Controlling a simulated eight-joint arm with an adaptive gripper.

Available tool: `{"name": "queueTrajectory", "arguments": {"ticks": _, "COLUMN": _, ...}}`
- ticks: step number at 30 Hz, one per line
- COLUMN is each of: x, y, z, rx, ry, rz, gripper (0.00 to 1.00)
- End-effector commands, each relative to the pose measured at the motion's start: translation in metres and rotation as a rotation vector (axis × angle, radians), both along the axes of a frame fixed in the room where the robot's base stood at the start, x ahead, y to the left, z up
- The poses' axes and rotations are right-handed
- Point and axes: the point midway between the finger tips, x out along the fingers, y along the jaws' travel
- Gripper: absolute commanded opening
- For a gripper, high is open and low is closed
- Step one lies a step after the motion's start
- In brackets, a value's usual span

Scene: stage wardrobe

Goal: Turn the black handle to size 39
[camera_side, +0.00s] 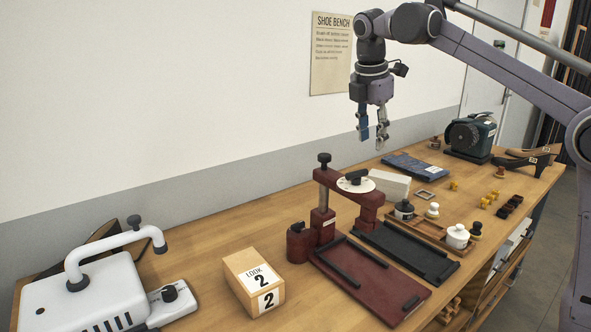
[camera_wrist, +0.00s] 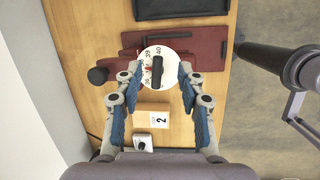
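The black handle (camera_side: 355,176) sits on a white round dial (camera_side: 343,185) on top of the dark red press (camera_side: 369,203). In the wrist view the handle (camera_wrist: 157,71) points up and down the picture, its upper end near the number 40 on the dial (camera_wrist: 172,62); 39 is just left of that. Other numbers down the dial's left side are too small to read surely. My gripper (camera_side: 372,138) is open and empty, above the dial and apart from it. In the wrist view its blue-padded fingers (camera_wrist: 158,75) stand either side of the handle.
The press's knobbed column (camera_side: 324,170) rises left of the dial. A box marked 2 (camera_side: 254,282) and a white machine (camera_side: 85,295) stand at left. A black tray (camera_side: 405,250), white block (camera_side: 390,183) and small jars (camera_side: 457,236) are near the press. The air around my gripper is clear.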

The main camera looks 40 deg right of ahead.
Motion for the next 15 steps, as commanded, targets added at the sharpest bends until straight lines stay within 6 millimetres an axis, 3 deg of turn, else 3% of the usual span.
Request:
{"name": "queueTrajectory", "arguments": {"ticks": 7, "x": -0.008, "y": 0.022, "z": 0.028, "rx": 0.211, "ry": -0.104, "rz": -0.025, "gripper": 0.39}}
{"name": "queueTrajectory", "arguments": {"ticks": 15, "x": -0.005, "y": 0.025, "z": 0.017, "rx": 0.233, "ry": -0.116, "rz": -0.027, "gripper": 0.39}}
